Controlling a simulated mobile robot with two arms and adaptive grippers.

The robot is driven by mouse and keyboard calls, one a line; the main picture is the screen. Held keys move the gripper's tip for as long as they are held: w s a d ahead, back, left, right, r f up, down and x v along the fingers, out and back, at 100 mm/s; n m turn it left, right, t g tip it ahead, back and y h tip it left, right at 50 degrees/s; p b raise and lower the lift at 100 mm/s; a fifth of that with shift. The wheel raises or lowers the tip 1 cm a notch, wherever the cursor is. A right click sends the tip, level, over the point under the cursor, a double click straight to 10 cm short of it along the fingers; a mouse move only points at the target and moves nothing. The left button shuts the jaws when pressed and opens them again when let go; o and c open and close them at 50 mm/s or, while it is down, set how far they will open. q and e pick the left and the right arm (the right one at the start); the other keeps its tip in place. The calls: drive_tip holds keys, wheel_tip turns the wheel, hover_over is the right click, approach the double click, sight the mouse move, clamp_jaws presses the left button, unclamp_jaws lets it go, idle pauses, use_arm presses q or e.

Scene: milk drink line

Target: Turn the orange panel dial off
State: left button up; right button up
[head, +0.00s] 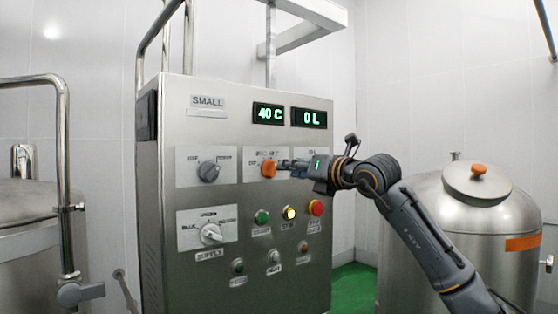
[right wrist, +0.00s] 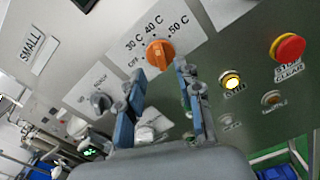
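The orange panel dial (head: 268,168) is on the upper middle plate of the steel control panel (head: 180,270). In the right wrist view the orange dial (right wrist: 160,54) has marks for OFF, 30 C, 40 C and 50 C around it; its exact setting is hard to read. My right gripper (head: 284,164) reaches in from the right, close to the dial. In the right wrist view its fingers (right wrist: 159,78) are apart, with the dial just beyond the gap between the tips. I cannot tell whether they touch it. My left gripper is not in view.
The displays read 40 C (head: 268,113) and 0 L (head: 309,117). A grey dial (head: 208,172) is left of the orange one. Below are a lit yellow button (head: 289,213), a red stop button (head: 316,208) and a supply dial (head: 211,234). A steel tank (head: 425,205) stands at right.

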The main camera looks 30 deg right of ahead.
sight(275, 167)
drive_tip(key=w+p, duration=0.1)
drive_tip(key=w, duration=0.3)
drive_tip(key=shift+w+a+r+p, duration=0.1)
drive_tip(key=shift+w+a+p, duration=0.1)
drive_tip(key=shift+p, duration=0.15)
drive_tip(key=shift+w, duration=0.55)
clamp_jaws()
